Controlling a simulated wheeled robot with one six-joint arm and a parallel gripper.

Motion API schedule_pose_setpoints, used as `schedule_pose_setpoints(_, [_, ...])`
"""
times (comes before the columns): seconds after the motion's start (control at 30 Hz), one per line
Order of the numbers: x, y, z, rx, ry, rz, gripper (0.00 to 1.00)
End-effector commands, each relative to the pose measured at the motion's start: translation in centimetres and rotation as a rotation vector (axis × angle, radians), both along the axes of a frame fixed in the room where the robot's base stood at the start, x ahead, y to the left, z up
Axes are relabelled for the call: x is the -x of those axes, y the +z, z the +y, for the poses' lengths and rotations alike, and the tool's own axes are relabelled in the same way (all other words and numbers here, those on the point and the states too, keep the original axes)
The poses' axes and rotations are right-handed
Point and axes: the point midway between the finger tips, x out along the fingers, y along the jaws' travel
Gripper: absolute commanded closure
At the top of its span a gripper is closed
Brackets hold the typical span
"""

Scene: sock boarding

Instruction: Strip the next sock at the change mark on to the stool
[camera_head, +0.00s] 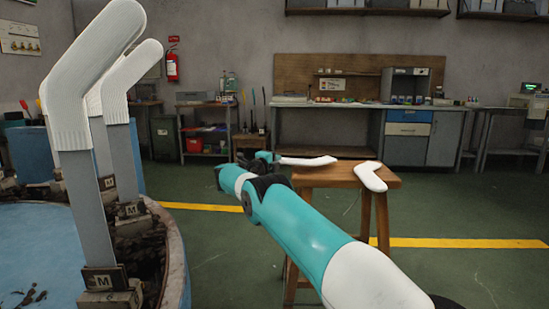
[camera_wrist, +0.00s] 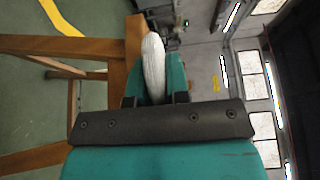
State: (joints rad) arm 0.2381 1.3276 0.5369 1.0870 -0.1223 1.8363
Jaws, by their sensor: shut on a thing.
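My gripper (camera_head: 272,158) is shut on a white sock (camera_head: 308,161), which points right from the jaws across the back edge of the wooden stool (camera_head: 335,177). I cannot tell whether this sock touches the stool top. In the wrist view the held sock (camera_wrist: 153,62) sits between the teal fingers, with the stool (camera_wrist: 118,75) beside it. Another white sock (camera_head: 371,178) lies bent on the stool's right side. At left, a large white sock (camera_head: 92,65) is on an upright grey board (camera_head: 88,200) tagged M. More socked boards (camera_head: 122,160) stand behind it.
The boards stand in clamps on a round blue carousel (camera_head: 178,255) at left. Yellow floor lines (camera_head: 460,243) run past the stool. A workbench (camera_head: 325,112) stands against the back wall. Green floor is clear right of the stool.

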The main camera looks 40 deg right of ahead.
Motion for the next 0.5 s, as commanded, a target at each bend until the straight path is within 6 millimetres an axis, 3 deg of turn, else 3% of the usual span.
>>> schedule_pose_setpoints(0.2, [-0.02, -1.30, 0.03, 0.001, 0.001, -0.001, 0.97])
schedule_pose_setpoints(0.5, [-0.04, -1.33, 0.07, 0.001, 0.001, -0.001, 0.97])
